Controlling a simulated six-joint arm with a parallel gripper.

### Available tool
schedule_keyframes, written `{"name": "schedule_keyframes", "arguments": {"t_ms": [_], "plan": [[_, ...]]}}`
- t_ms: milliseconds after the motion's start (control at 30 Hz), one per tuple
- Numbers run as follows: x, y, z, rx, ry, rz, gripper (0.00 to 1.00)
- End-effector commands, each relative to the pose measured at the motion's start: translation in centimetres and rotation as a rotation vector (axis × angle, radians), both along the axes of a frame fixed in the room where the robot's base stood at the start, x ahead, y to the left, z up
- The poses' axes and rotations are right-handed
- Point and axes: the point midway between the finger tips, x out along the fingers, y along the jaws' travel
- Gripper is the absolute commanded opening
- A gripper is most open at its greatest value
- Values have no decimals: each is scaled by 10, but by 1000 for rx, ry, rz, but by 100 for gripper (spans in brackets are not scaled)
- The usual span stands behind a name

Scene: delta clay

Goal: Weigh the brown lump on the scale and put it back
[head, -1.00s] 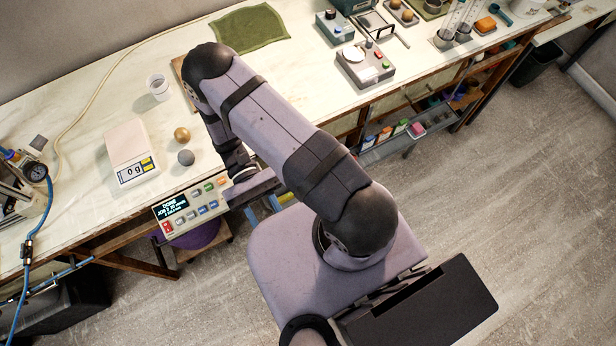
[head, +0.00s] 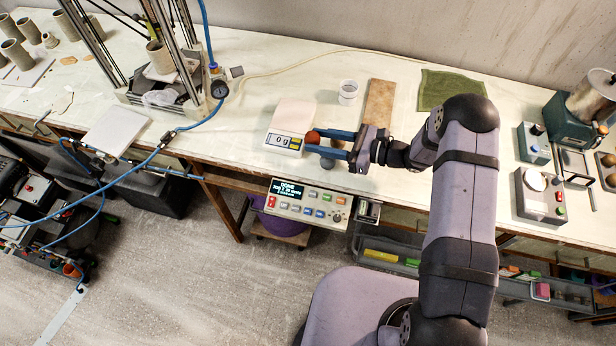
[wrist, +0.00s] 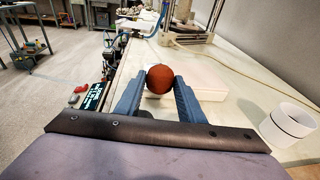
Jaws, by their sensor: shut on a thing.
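The reddish-brown lump (head: 313,137) is round and sits between the tips of my gripper (head: 317,144); it also shows in the wrist view (wrist: 160,79), gripped by both blue fingers (wrist: 160,84). The white scale (head: 293,115) is just left of the fingertips, and its display reads 0 g. In the wrist view the pale scale plate (wrist: 205,82) lies beyond and to the right of the lump. A grey ball (head: 327,163) is partly hidden under the lower finger. A tan ball seen earlier beside it is not visible now.
A white cup (head: 348,92) and a brown board (head: 379,103) stand behind the gripper. A button panel (head: 307,204) is at the bench front. A green cloth (head: 450,88) lies at the back right.

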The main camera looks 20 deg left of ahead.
Motion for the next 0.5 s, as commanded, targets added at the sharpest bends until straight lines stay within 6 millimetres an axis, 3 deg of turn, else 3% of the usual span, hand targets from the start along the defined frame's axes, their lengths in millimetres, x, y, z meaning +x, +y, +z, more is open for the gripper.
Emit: {"name": "schedule_keyframes", "arguments": {"t_ms": [33, 200, 333, 500], "plan": [[19, -7, 4, 2, -2, -70, 8], [71, -32, 16, 2, -2, -274, 8], [98, -49, 23, 1, -2, -384, 8], [115, -63, 29, 1, -1, -462, 8]]}}
